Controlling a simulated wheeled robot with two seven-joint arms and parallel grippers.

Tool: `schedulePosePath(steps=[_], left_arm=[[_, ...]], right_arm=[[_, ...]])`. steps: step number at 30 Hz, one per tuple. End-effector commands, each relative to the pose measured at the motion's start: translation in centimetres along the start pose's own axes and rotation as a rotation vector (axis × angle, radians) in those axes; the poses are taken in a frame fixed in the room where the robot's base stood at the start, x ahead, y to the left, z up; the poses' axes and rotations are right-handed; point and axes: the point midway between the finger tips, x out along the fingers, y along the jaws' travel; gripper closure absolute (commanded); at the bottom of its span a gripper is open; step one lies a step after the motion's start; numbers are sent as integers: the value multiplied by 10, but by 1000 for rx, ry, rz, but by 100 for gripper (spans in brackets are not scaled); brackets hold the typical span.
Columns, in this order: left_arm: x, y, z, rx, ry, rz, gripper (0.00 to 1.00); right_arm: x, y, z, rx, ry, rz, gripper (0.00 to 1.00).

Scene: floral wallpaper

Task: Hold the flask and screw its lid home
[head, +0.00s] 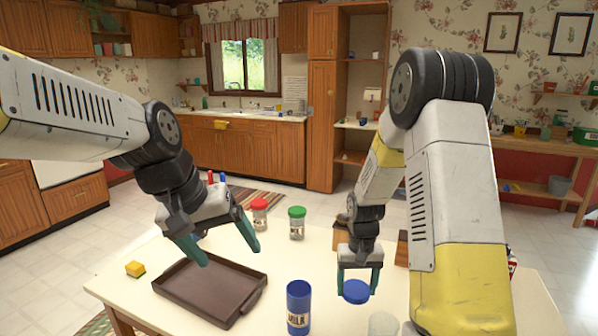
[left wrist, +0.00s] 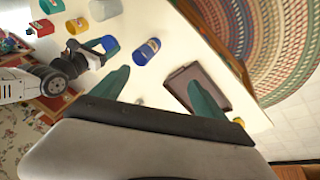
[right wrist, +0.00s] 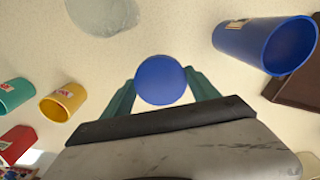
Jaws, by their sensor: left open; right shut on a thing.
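The blue flask (head: 298,309) stands upright and open-topped at the near side of the table, with a pale label. It also shows in the left wrist view (left wrist: 147,51) and the right wrist view (right wrist: 262,46). My right gripper (head: 357,290) is shut on the round blue lid (head: 356,292), right of the flask and apart from it. The lid sits between the fingertips in the right wrist view (right wrist: 161,80). My left gripper (head: 231,256) is open and empty above the brown tray (head: 176,297), left of and behind the flask.
Red-lidded (head: 259,214) and green-lidded (head: 297,223) jars stand farther back. A translucent cup (head: 383,325) is at the near right. Table between tray and flask is clear.

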Motion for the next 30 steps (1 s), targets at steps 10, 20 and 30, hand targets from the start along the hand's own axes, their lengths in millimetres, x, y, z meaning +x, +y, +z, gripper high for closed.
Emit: schedulePosePath(steps=[10,20,30], left_arm=[[70,-1,-23,-357,-333,104,16],[145,-8,-41,-713,-616,229,16],[230,-26,-52,-1096,-876,386,16]], right_arm=[[0,0,0,0,0,0,69],[0,0,0,0,0,0,69],[0,0,0,0,0,0,69]])
